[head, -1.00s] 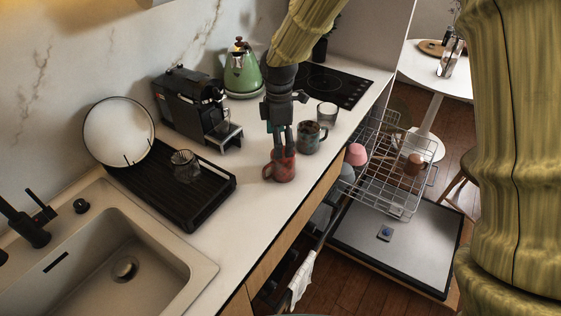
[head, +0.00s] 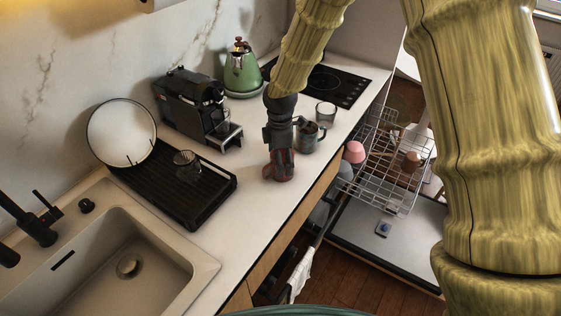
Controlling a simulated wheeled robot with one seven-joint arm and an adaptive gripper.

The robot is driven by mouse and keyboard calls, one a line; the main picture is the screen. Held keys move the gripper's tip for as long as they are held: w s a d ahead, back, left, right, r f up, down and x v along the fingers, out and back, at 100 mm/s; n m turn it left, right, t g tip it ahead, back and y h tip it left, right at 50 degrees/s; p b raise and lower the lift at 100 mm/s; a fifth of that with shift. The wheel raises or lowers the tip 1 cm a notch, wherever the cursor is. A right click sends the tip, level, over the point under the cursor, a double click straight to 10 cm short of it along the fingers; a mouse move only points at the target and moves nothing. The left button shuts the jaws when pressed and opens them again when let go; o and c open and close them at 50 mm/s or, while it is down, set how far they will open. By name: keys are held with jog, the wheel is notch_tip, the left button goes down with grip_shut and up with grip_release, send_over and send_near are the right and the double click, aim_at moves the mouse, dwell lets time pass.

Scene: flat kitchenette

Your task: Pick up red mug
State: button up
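The red mug (head: 284,178) stands on the white countertop near its front edge, in front of a dark speckled mug. My gripper (head: 280,165) points down right over the red mug and hides most of it; only reddish parts show low around the fingers. The fingers are at the mug, but whether they are open or closed on it is hidden.
The dark speckled mug (head: 309,136) and a clear glass (head: 325,114) stand close behind. A black drying rack (head: 200,200) with a glass, a coffee machine (head: 192,104) and a green kettle (head: 241,70) are left. An open dishwasher rack (head: 385,190) lies right, below the counter.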

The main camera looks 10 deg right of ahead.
jog(key=c, duration=1.4)
jog(key=shift+r, duration=0.1)
